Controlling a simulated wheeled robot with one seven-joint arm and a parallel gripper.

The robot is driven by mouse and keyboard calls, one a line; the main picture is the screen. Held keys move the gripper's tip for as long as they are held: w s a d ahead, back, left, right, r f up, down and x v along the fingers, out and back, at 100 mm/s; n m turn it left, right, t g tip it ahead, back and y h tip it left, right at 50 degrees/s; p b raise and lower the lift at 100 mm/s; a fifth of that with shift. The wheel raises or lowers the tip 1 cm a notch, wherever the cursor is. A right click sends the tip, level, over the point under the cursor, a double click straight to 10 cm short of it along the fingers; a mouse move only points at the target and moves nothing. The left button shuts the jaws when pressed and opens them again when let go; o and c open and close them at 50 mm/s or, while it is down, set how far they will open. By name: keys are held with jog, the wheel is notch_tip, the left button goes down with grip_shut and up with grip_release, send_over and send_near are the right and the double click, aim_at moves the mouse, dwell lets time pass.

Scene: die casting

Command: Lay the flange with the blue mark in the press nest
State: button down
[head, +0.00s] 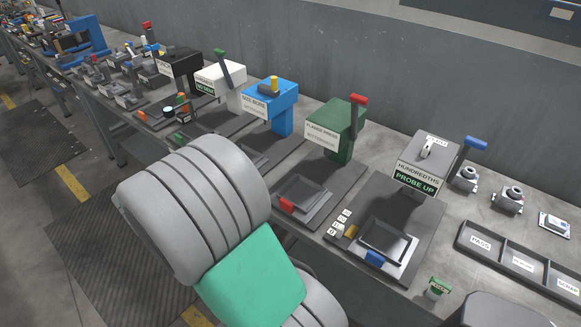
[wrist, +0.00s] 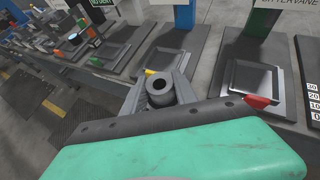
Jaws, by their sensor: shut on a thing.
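In the wrist view my gripper (wrist: 160,88) is shut on a grey flange (wrist: 160,84), a round collar with a dark bore facing up. No blue mark shows on its visible side. The flange is held in front of the blue press's pad, with a yellow tab just behind it. In the head view my arm hides the gripper and the flange. Square nests stand before the presses: the green press (head: 337,128) has a nest (head: 302,196) with a red tab, also in the wrist view (wrist: 252,78). I cannot tell which nest the task means.
A grey gauge (head: 423,160) reading "PROBE UP" has a blue-tabbed nest (head: 385,245). Grey parts (head: 467,179) sit to its right, behind a divided tray (head: 520,262). A blue press (head: 270,98) and a white press (head: 220,78) stand left. A small green-labelled item (head: 438,287) is near the bench front.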

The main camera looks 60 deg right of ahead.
jog(key=s+d+f+m+g+b, duration=0.1)
jog(key=s+d+f+m+g, duration=0.3)
jog(key=s+d, duration=1.2)
jog(key=s+m+g, duration=0.3)
jog(key=s+g, duration=0.1)
jog(key=shift+d+m+b, duration=0.25)
jog(key=shift+m+b, duration=0.15)
jog(key=shift+r+p, duration=0.1)
jog(key=shift+p, duration=0.2)
jog(key=b, duration=0.2)
send_over(302, 195)
notch_tip(302, 195, down, 9)
jog(key=shift+w+d, duration=0.1)
jog(key=c, duration=0.9)
grip_release()
